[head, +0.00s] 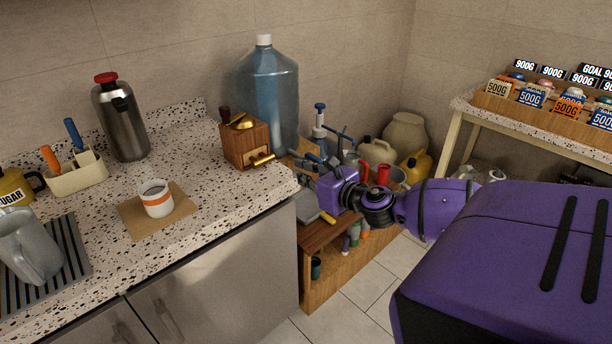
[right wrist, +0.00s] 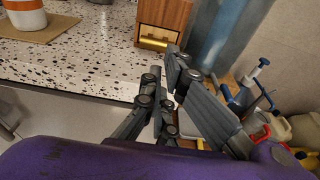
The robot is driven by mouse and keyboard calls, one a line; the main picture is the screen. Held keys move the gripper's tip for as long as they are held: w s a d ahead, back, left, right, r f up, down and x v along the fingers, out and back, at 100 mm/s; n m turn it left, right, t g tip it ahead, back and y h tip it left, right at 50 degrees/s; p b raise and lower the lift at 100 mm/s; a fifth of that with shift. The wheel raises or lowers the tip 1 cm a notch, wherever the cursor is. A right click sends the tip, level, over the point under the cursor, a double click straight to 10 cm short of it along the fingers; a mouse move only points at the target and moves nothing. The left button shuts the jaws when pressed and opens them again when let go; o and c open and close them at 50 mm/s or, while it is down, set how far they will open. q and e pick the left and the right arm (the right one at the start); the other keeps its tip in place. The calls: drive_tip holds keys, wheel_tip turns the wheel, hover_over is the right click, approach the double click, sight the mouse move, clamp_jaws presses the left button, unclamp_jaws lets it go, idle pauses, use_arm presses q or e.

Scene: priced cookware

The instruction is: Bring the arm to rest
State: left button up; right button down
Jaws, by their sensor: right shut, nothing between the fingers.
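My right arm (head: 425,208) is purple and reaches left from the right side of the head view. Its right gripper (head: 312,170) hangs just off the right end of the speckled counter (head: 215,205), in front of a low wooden shelf. The right wrist view shows its dark fingers (right wrist: 167,88) shut with nothing held, near the counter edge and below a wooden grinder (right wrist: 165,15). In the head view the fingertips are small and partly lost against the clutter behind. My left gripper is not in view.
On the counter stand a steel flask (head: 122,120), an orange-banded cup (head: 155,198) on a mat, a grey jug (head: 28,248) and the grinder (head: 243,143). A big blue bottle (head: 268,90) stands behind. The wooden shelf (head: 335,262) is crowded. A priced display table (head: 465,105) stands right.

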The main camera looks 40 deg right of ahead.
drive_tip(key=shift+s+r, duration=0.1)
drive_tip(key=shift+s, duration=0.45)
